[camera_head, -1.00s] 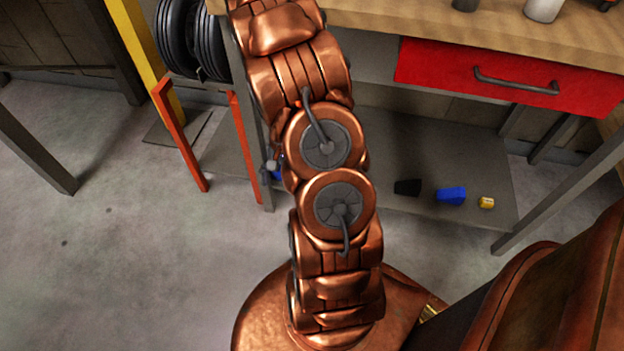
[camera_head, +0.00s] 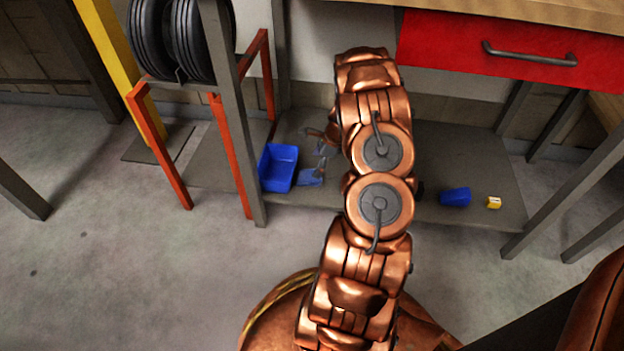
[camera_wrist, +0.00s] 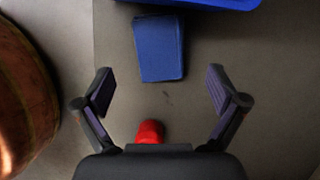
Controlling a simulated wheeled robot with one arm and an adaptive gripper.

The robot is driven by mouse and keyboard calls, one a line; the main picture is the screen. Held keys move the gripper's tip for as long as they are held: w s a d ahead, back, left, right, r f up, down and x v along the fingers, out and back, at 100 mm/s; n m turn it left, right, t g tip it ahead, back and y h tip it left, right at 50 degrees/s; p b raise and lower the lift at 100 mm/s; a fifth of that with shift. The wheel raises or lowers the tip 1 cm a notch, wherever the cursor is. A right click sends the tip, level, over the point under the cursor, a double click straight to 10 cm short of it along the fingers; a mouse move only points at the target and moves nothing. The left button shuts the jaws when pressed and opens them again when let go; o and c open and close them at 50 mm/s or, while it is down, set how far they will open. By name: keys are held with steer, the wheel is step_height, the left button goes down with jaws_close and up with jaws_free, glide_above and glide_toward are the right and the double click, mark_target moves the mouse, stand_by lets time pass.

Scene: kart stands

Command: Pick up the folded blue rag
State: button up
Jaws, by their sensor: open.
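The folded blue rag (camera_head: 311,178) lies flat on the grey lower shelf of the workbench, just right of a blue bin. In the wrist view the rag (camera_wrist: 158,48) is a blue rectangle, slightly tilted, ahead of my gripper (camera_wrist: 159,74). My gripper is open, with its two fingers spread wider than the rag and nothing between the tips. In the head view my gripper (camera_head: 324,150) is over the shelf by the rag, partly hidden by my arm. I cannot tell its exact height above the shelf.
The blue bin (camera_head: 290,169) stands beside the rag. A red object (camera_wrist: 150,132) shows low between the fingers. A blue object (camera_head: 455,197) and a small yellow one (camera_head: 494,202) lie right. A grey table leg (camera_head: 240,130) and tyre rack (camera_head: 170,150) stand left; a red drawer (camera_head: 510,60) hangs above.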

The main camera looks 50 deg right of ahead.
mark_target(309, 175)
steer(key=shift+b+x, duration=1.1)
steer(key=shift+x, duration=2.05)
steer(key=c, duration=1.1)
steer(key=shift+r, duration=0.1)
steer(key=shift+c, duration=0.2)
